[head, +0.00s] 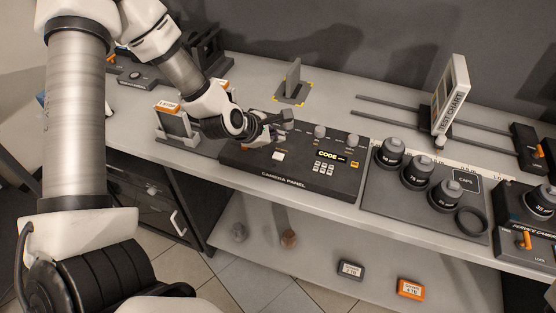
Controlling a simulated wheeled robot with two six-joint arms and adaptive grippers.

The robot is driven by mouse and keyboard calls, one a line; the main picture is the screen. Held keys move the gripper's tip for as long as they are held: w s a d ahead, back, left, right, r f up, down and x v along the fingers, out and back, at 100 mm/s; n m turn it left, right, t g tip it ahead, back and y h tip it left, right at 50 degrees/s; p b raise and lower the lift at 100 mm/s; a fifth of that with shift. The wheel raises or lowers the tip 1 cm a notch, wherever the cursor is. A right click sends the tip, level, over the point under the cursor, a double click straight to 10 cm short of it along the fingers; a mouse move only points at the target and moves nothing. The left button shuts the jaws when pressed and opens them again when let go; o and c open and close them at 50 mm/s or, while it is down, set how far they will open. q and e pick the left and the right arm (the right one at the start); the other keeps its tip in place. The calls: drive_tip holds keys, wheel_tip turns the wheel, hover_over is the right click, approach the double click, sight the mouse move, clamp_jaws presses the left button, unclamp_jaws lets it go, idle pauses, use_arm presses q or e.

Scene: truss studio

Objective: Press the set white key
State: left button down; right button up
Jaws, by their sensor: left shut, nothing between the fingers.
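The black camera panel (262,172) lies on the grey bench, with "CAMERA PANEL" on its front edge. A white square key (278,155) is on its left half; any label on it is too small to read. A group of small white keys (323,168) sits to its right, below a "CODE" display (331,155). My left gripper (284,122) reaches in from the left over the panel's back left part. It is shut and empty, above and behind the white key, apart from it. The gripper hides part of the panel behind it. My right gripper is out of view.
Grey knobs (320,131) stand along the panel's back. A small screen with an orange top (174,119) stands left. A lens tray (376,191) and test chart (451,96) are right. A lower shelf (265,258) holds small items.

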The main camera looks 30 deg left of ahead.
sight(277, 157)
use_arm(q)
wheel_tip(277, 157, down, 4)
drive_tip(key=b, duration=0.3)
drive_tip(key=shift+w+d+f, duration=0.1)
drive_tip(key=shift+f, duration=0.1)
drive_tip(key=shift+r, duration=0.1)
idle(0.9)
drive_tip(key=shift+f+b, duration=0.45)
drive_tip(key=shift+b, duration=0.15)
drive_tip(key=shift+f+b, duration=0.35)
drive_tip(key=shift+b, duration=0.15)
idle(0.4)
drive_tip(key=shift+r, duration=0.1)
drive_tip(key=shift+r+p, duration=0.55)
drive_tip(key=shift+r, duration=0.15)
